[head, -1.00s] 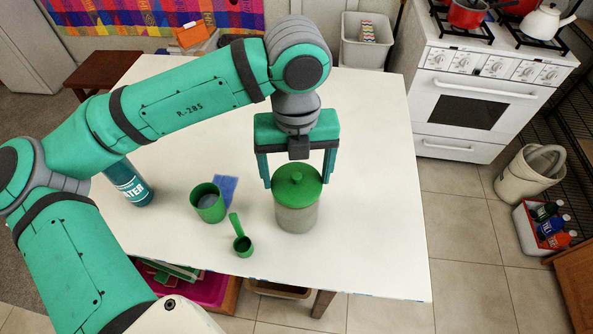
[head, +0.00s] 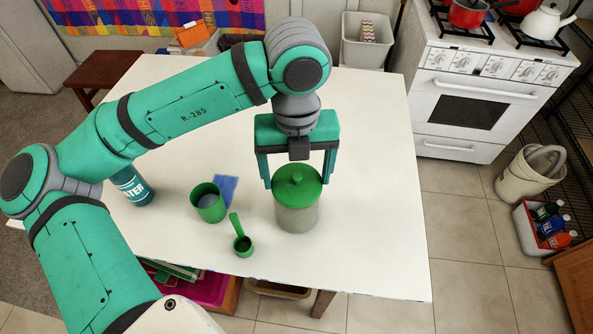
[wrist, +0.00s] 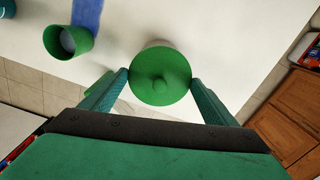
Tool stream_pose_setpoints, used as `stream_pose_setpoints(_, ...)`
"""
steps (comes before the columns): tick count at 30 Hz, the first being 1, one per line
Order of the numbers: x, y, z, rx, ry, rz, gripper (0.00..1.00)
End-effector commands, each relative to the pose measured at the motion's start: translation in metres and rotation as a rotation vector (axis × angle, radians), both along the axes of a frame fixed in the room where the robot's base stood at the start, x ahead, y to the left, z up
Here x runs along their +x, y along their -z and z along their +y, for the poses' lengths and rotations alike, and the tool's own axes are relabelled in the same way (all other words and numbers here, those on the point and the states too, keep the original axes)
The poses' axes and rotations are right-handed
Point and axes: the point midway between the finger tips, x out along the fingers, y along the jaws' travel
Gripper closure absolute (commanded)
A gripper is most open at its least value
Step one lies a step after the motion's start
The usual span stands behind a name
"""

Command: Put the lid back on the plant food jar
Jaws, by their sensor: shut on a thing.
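The plant food jar (head: 297,218) stands upright on the white table, a pale, see-through body with greyish contents. The green round lid (head: 297,183) with a knob is at the jar's mouth and looks level. My gripper (head: 299,183) points down from above, its two fingers shut on opposite sides of the lid. In the wrist view the lid (wrist: 160,77) fills the space between the fingertips and hides most of the jar. Whether the lid is fully seated on the rim cannot be told.
Left of the jar on the table (head: 370,150) are a green cup (head: 208,203), a blue cloth or sponge (head: 227,188), a green scoop (head: 241,243) and a teal bottle marked WATER (head: 131,186). The table's right side is clear. A stove (head: 480,95) stands beyond.

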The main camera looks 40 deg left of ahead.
Motion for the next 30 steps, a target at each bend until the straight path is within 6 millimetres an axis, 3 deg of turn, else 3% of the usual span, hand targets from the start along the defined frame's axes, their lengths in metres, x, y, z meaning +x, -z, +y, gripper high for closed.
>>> stream_pose_setpoints(26, -0.0001, 0.0011, -0.0001, 0.001, 0.000, 0.001, 0.40)
stream_pose_setpoints(27, -0.0001, 0.0011, -0.0001, 0.001, 0.000, 0.001, 0.12)
stream_pose_setpoints(29, -0.0001, 0.0011, -0.0001, 0.001, 0.000, 0.001, 0.00)
stream_pose_setpoints(30, -0.0001, 0.0011, -0.0001, 0.001, 0.000, 0.001, 0.00)
